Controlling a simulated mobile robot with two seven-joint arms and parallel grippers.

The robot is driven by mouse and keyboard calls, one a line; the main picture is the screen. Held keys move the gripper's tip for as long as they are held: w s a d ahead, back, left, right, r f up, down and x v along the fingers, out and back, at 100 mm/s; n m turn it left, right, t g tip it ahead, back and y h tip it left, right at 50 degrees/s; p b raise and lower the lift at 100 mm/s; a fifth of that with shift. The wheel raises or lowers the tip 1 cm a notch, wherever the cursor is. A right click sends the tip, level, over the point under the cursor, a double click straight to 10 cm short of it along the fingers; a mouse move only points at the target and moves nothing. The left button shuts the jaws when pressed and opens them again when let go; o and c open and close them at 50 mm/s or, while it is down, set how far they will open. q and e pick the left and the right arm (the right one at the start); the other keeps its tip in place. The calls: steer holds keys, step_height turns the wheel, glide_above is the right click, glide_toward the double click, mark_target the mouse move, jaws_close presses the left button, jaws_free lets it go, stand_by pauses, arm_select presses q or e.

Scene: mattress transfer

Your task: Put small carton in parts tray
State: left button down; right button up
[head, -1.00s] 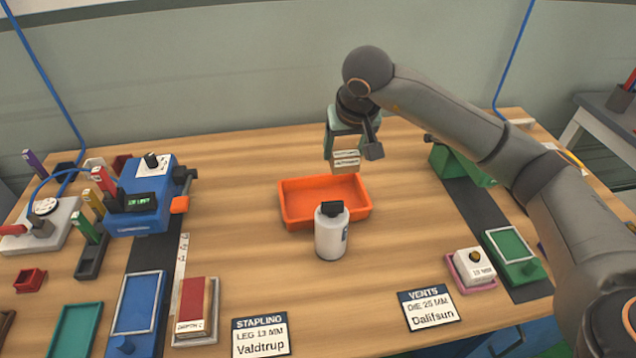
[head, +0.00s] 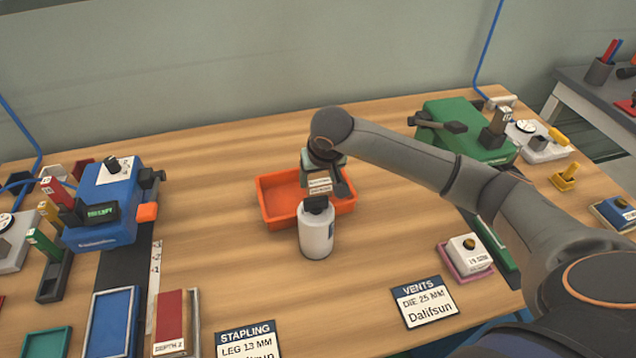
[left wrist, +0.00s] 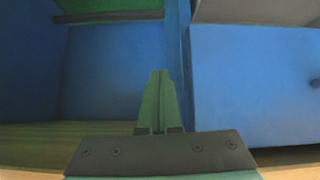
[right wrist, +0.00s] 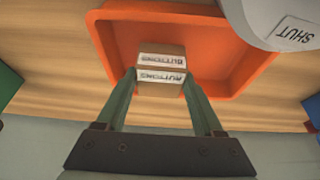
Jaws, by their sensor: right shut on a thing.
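I cannot tell whether the carton touches the tray floor. My left gripper (left wrist: 158,98) shows only in the left wrist view, its fingers together and empty, before blue panels.
A white bottle with a black cap (head: 317,235) stands close in front of the tray and hides part of its front edge. A blue machine (head: 103,210) is at left, a green machine (head: 460,130) at right. Label cards (head: 424,300) lie along the front.

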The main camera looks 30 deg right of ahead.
steer(key=shift+f, duration=1)
steer(key=shift+f, duration=0.1)
steer(key=o, duration=1.5)
steer(key=shift+c, duration=0.2)
steer(key=shift+r, duration=0.5)
steer(key=v, duration=1.1)
steer(key=shift+s, duration=0.15)
